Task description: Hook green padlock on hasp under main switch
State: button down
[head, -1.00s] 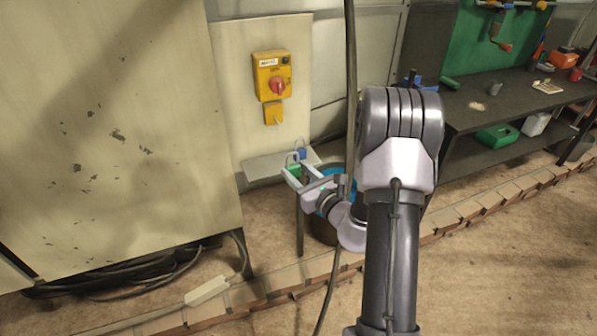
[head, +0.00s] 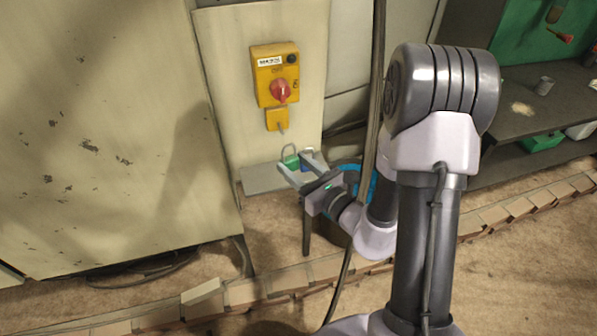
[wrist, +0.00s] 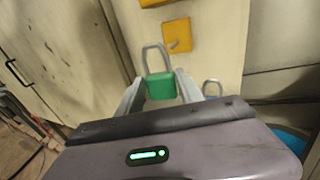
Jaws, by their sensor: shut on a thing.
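My gripper (head: 301,172) is shut on the green padlock (head: 291,161), with the shackle pointing up. In the wrist view the green padlock (wrist: 161,86) sits between the two fingers. The yellow main switch (head: 276,76) with its red knob (head: 281,90) is on the pale panel above. The yellow hasp plate (head: 277,119) is just under the switch, and it also shows in the wrist view (wrist: 178,36). The padlock is below the hasp and apart from it in the head view.
A small grey shelf (head: 262,180) juts out below the panel, with a blue padlock (head: 307,155) on it. A dark hanging cable (head: 378,90) runs just right of the panel, near my arm. A large pale cabinet (head: 100,150) stands at the left. A blue round thing (head: 352,176) is behind my gripper.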

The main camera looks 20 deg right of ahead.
jog(key=shift+w+f+b, duration=0.15)
jog(key=shift+w+b, duration=0.35)
jog(key=shift+b, duration=1.95)
jog(key=shift+w+d, duration=0.1)
jog(key=shift+w+r, duration=0.25)
jog(key=shift+w, duration=0.1)
jog(key=w+f+p, duration=0.1)
jog(key=w, duration=0.5)
jog(key=shift+f, duration=0.25)
jog(key=c, duration=0.7)
grip_release()
